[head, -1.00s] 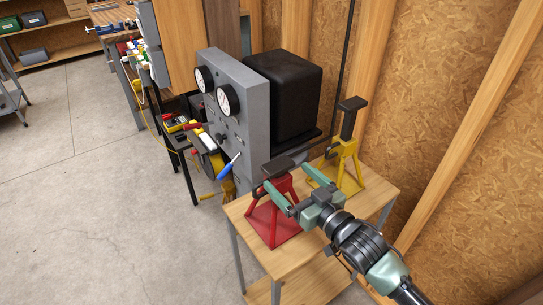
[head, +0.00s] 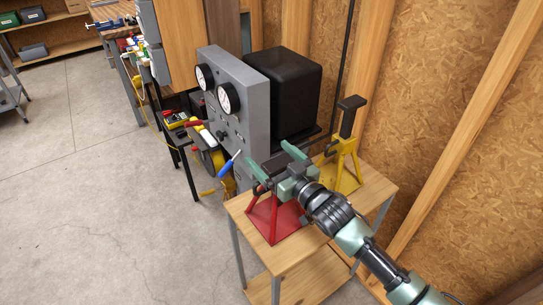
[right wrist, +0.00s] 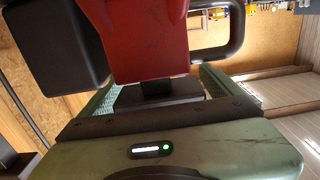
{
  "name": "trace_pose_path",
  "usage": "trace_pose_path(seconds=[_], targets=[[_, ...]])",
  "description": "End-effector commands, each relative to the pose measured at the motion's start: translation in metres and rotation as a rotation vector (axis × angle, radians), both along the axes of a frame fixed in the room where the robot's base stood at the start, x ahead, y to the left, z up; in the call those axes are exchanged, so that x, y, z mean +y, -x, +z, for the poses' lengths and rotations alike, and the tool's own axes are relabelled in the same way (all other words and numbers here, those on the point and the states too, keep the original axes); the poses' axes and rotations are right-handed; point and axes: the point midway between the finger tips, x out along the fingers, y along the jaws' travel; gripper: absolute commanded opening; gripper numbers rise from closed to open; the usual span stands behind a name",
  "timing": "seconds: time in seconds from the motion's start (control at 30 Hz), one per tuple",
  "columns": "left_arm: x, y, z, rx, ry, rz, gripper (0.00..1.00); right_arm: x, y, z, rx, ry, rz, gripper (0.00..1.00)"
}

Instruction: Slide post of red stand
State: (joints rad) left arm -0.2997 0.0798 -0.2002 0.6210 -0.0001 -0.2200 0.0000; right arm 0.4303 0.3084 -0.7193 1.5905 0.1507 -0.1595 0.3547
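The red stand (head: 270,221) stands upright on the wooden table (head: 297,251), with its dark top mostly hidden by my right gripper in the head view. My right gripper (head: 274,160) is at the top of the red stand, its two green fingers spread apart. In the right wrist view, the red body (right wrist: 150,45) has a dark post and saddle (right wrist: 160,97) below it in the picture, between the fingers of my right gripper (right wrist: 162,92). I cannot tell whether the fingers touch the saddle. My left gripper is not in view.
A yellow stand (head: 346,165) with a raised dark post stands on the same table, behind and right. A grey panel with gauges (head: 236,118) and a black box (head: 283,92) are behind. The table's front right is bare. Open floor lies left.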

Motion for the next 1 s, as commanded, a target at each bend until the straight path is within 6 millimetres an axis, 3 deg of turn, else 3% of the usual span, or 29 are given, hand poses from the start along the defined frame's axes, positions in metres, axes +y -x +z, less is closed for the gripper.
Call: trace_pose_path(seconds=[0.03,0.3,0.33,0.57,0.83,1.0], targets=[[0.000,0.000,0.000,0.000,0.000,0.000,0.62,0.000,0.000,0.000,0.000,0.000,0.000,0.81],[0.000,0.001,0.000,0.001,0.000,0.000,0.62,0.000,0.000,0.000,0.000,0.000,0.000,0.06],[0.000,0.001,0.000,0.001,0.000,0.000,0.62,0.000,0.000,0.000,0.000,0.000,0.000,0.00],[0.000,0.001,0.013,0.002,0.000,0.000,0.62,0.000,0.000,0.017,-0.001,-0.001,0.000,0.00],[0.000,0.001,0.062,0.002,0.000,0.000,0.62,-0.001,0.000,0.080,-0.005,-0.003,0.000,0.00],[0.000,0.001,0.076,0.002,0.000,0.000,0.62,-0.001,-0.001,0.100,-0.005,-0.003,-0.001,0.00]])
